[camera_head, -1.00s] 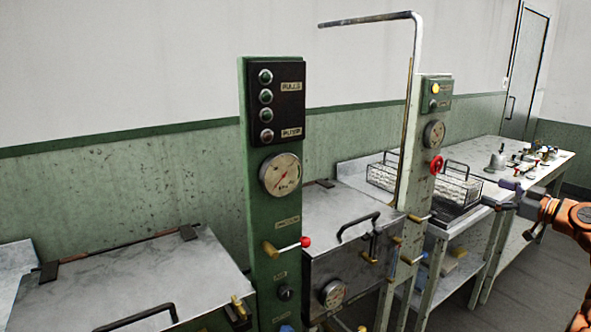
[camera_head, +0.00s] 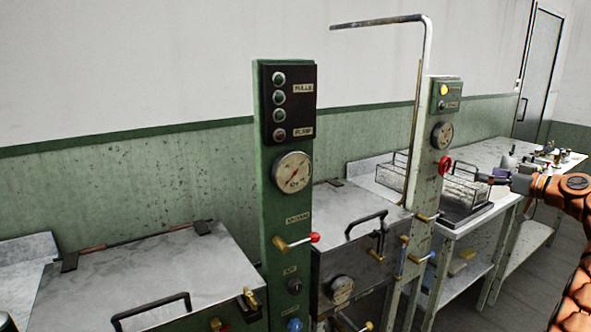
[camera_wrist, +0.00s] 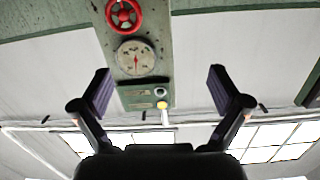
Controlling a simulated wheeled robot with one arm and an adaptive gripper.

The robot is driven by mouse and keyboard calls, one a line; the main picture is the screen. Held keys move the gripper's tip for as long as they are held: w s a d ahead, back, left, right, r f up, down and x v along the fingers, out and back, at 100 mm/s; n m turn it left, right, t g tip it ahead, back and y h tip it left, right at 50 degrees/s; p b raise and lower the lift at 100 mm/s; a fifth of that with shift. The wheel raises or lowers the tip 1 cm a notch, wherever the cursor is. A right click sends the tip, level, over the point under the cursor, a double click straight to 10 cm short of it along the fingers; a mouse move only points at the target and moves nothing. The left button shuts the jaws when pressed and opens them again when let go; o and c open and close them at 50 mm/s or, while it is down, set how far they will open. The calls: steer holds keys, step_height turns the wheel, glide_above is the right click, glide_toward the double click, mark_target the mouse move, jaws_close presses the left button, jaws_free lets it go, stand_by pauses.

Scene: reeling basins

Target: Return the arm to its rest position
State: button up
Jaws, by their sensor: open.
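My gripper (camera_wrist: 160,95) is open in the wrist view, with its two dark fingers spread wide and nothing between them. A green panel with a gauge (camera_wrist: 137,58) and a red valve wheel (camera_wrist: 124,15) shows beyond the fingers, apart from them. In the head view my orange arm comes in from the right edge, and my gripper (camera_head: 493,178) points left toward the red wheel (camera_head: 445,165). In that view the gripper overlaps the end of a wire basket (camera_head: 462,188); I cannot tell the distance between them.
A green column (camera_head: 270,225) with a gauge and a red-knobbed lever stands mid-view. Closed metal basins (camera_head: 145,275) flank it. A tall bent pipe (camera_head: 423,90) rises before the right panel. A bench (camera_head: 508,150) with small fittings lies behind my arm. Open floor shows at lower right.

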steer(key=w+a+r+m+g+p, duration=0.15)
steer(key=a+m+g, duration=0.25)
steer(key=a, duration=1.3)
steer(key=s+a+f+m+g+h, duration=0.1)
steer(key=s+a+f+g, duration=0.15)
steer(key=s+a, duration=0.45)
steer(key=s+a+f+g+h, duration=0.1)
steer(key=s+a+g, duration=0.3)
steer(key=a, duration=0.5)
steer(key=s+a+f+g+h+p, duration=0.15)
steer(key=s+a+f, duration=0.25)
steer(key=s, duration=0.8)
steer(key=s+a+f+g+h, duration=0.1)
steer(key=s+a+f+g, duration=0.2)
steer(key=s, duration=1)
steer(key=s+d+f+h, duration=0.1)
steer(key=s+f, duration=0.1)
steer(key=s, duration=0.5)
steer(key=s+d+f+g+h, duration=0.1)
steer(key=s+f, duration=0.2)
steer(key=s, duration=0.4)
steer(key=s+d+f+h, duration=0.1)
steer(key=s+f+h, duration=0.1)
steer(key=s, duration=0.6)
steer(key=shift+f+p, duration=0.3)
steer(key=shift+f, duration=0.3)
